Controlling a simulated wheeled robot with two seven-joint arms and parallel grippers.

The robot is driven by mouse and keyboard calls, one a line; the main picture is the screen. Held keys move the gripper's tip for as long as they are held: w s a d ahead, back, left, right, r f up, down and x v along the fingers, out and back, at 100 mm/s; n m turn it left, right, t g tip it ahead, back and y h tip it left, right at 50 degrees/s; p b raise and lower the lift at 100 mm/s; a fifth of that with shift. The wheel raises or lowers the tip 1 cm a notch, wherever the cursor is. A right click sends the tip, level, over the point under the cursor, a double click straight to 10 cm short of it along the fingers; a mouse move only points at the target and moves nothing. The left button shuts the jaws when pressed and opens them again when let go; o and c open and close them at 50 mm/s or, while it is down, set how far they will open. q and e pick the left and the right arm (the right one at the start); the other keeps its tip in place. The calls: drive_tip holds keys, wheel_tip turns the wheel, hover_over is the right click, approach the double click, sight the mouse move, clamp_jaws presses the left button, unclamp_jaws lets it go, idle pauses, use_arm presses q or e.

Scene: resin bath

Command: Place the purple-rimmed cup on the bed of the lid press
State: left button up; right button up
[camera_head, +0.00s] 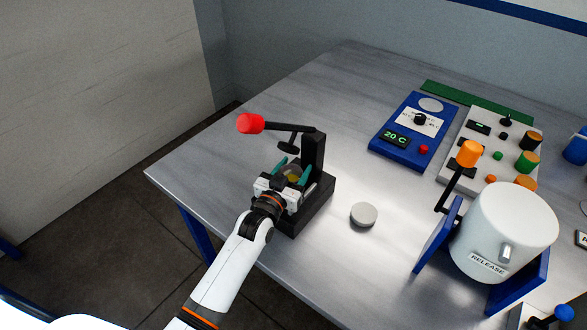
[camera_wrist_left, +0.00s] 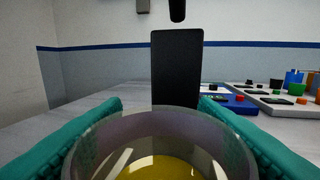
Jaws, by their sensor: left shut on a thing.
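The lid press (camera_head: 313,150) is black, with an upright column, a base and a lever ending in a red knob. My left gripper (camera_head: 290,171) has teal fingers and is at the front of the press, over its base. It is shut on the purple-rimmed cup (camera_wrist_left: 160,122), a clear cup with yellow liquid inside. The cup looks upright between the fingers (camera_wrist_left: 160,135). In the wrist view the black column (camera_wrist_left: 176,68) stands straight beyond the cup. The bed is mostly hidden by the gripper, so I cannot tell whether the cup touches it. My right gripper is not in view.
A grey round disc (camera_head: 363,214) lies on the metal table (camera_head: 240,140) right of the press. A blue scale (camera_head: 408,130) and a control box with knobs (camera_head: 490,145) stand farther back. A white drum (camera_head: 503,228) on a blue stand is at the right.

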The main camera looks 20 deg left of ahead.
use_arm(q)
drive_tip(key=shift+f, duration=0.15)
drive_tip(key=o, duration=1.1)
drive_tip(key=shift+c, duration=0.2)
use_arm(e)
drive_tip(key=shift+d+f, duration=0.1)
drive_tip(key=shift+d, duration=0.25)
use_arm(q)
drive_tip(key=shift+r, duration=0.25)
drive_tip(key=s+a+b, duration=0.2)
drive_tip(key=s, duration=1)
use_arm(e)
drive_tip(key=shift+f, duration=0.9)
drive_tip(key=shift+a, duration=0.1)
